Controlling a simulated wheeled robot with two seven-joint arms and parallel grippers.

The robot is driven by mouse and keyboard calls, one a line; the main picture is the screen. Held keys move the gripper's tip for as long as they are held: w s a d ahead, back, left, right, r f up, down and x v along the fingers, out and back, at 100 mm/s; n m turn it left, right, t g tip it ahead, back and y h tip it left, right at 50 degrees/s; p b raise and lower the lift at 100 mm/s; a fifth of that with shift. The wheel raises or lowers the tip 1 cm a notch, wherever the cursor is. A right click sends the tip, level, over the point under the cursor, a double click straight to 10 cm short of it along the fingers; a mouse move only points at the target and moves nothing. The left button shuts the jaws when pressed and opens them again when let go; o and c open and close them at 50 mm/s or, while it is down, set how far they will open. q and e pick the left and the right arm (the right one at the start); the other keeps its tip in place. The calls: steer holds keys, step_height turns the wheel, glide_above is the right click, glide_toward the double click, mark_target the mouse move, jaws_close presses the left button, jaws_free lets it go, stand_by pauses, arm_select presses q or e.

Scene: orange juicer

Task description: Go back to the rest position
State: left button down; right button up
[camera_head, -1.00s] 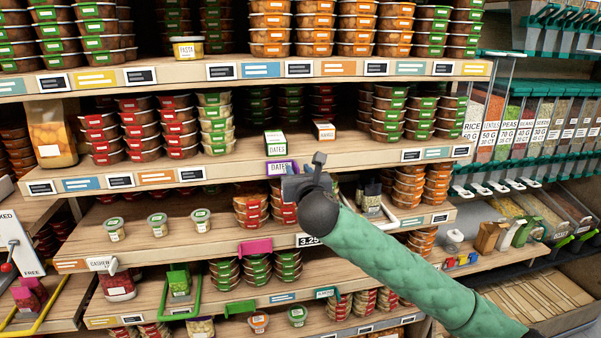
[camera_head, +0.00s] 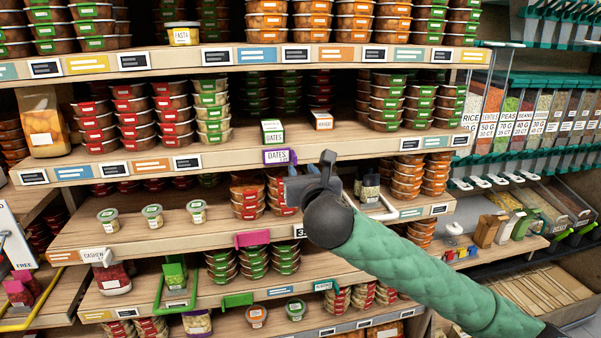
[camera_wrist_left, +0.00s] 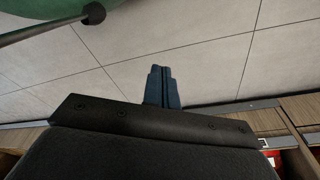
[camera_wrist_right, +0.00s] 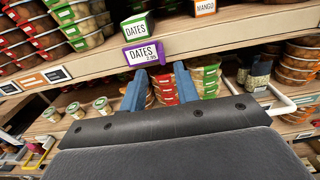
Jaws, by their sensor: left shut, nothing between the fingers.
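My right gripper (camera_wrist_right: 160,88) is open and empty, in front of the shelf just below the purple DATES tag (camera_wrist_right: 144,54). Its fingers stand apart in the right wrist view, with stacked tubs (camera_wrist_right: 163,85) showing between and behind them. In the head view the right gripper (camera_head: 296,188) is partly hidden by its own wrist and lies below the purple tag (camera_head: 277,156). My left gripper (camera_wrist_left: 162,74) shows only in the left wrist view. Its fingers are together over the tiled floor (camera_wrist_left: 210,60), with nothing between them.
A green DATES box (camera_head: 272,132) and a white MANGO box (camera_head: 321,120) stand on the shelf above the right gripper. A white rail (camera_head: 385,214) lies just right of it. Below are a pink tag (camera_head: 261,239) and several tubs. Clear bins (camera_head: 520,120) stand at the right.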

arm_select(q)
steer(key=shift+w+d+r, duration=0.1)
steer(key=shift+r, duration=0.1)
arm_select(e)
steer(key=shift+s, duration=0.2)
